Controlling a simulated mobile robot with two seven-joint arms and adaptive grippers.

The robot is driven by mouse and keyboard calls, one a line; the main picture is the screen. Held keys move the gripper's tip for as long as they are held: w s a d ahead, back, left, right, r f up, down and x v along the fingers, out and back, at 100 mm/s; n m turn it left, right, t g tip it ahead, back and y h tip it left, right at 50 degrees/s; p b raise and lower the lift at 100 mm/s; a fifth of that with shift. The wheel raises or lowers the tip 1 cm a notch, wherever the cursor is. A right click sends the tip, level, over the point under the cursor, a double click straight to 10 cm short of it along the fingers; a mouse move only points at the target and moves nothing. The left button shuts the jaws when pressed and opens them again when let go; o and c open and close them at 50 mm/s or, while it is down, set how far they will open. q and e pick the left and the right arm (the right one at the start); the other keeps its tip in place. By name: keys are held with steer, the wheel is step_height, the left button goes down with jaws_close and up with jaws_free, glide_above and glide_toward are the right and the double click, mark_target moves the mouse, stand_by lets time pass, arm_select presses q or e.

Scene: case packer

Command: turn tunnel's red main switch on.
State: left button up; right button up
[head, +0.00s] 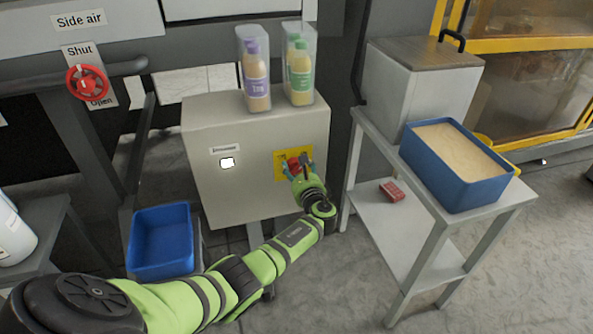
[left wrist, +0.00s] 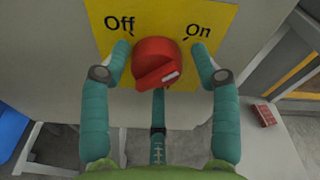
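The red main switch (left wrist: 156,60) is a round knob with a raised grip on a yellow plate (left wrist: 98,12), marked Off at upper left and On at upper right. A white mark on the grip faces the lower right in the left wrist view. In the head view the red switch (head: 293,164) sits on the front of a pale box. My left gripper (head: 300,170) is right at it. In the left wrist view my left gripper (left wrist: 160,58) is open, with teal fingers left and right of the knob and another below it. Contact is unclear. My right gripper is not in view.
Two clear holders with bottles (head: 256,80) stand on the pale box (head: 205,130). A blue bin (head: 160,270) is at lower left. A shelf table (head: 425,240) with a blue tray (head: 480,195) stands at right. A red valve wheel (head: 87,82) is at upper left.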

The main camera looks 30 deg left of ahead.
arm_select(q)
steer(key=shift+f, duration=0.1)
steer(key=shift+s+d, duration=0.4)
steer(key=v, duration=1.1)
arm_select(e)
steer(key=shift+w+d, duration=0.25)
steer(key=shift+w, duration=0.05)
arm_select(q)
steer(key=shift+w, duration=0.15)
